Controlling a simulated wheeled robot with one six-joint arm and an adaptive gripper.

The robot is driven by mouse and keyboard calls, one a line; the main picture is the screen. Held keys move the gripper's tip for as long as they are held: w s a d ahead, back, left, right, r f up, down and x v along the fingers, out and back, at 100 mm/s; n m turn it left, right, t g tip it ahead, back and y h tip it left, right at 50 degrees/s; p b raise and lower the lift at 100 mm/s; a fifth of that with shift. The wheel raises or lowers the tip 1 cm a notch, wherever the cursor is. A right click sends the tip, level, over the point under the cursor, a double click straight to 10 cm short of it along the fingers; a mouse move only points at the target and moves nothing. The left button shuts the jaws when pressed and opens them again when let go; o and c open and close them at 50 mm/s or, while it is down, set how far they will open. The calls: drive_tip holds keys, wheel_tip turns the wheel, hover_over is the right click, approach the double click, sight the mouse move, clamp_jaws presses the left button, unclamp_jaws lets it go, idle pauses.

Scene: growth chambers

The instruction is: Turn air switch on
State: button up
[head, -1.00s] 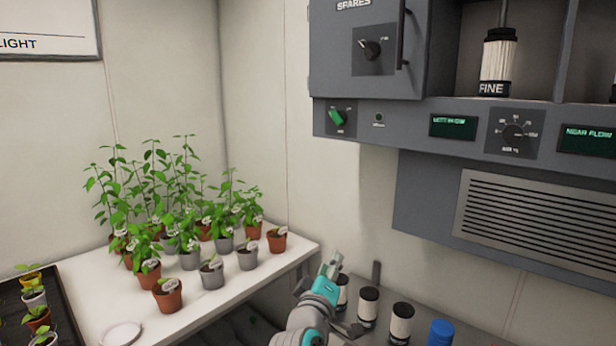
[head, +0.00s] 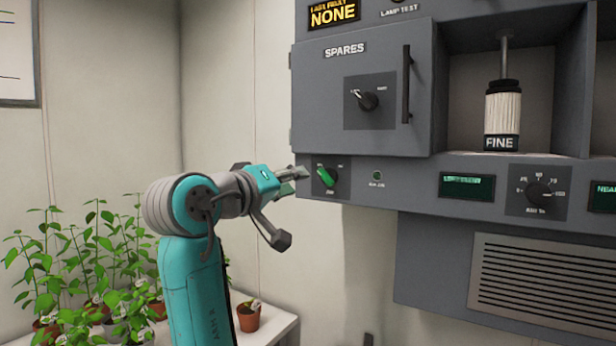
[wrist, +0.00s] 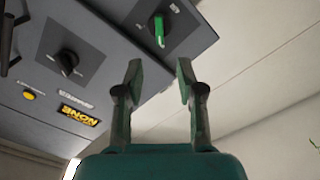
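The air switch is a green rotary knob (head: 326,176) on a dark square plate at the lower left of the grey panel. Its label is too small to read. The knob is tilted, its upper end leaning left in the head view. It also shows in the wrist view (wrist: 159,30), beyond the fingertips. My gripper (head: 300,173) is just left of the knob in the head view. In the wrist view its two fingers (wrist: 160,68) are apart with nothing between them. A gap appears between fingertips and knob, though contact is hard to judge.
A black knob (head: 368,101) sits on the SPARES door (head: 420,60), which has a vertical handle (head: 406,85). A small indicator (head: 377,176) and a green display (head: 466,187) lie right of the switch. Potted plants (head: 90,265) stand below left.

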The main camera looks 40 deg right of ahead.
sight(322, 176)
drive_tip(key=x, duration=1)
drive_tip(key=shift+w+d, duration=0.1)
drive_tip(key=shift+d, duration=0.25)
clamp_jaws()
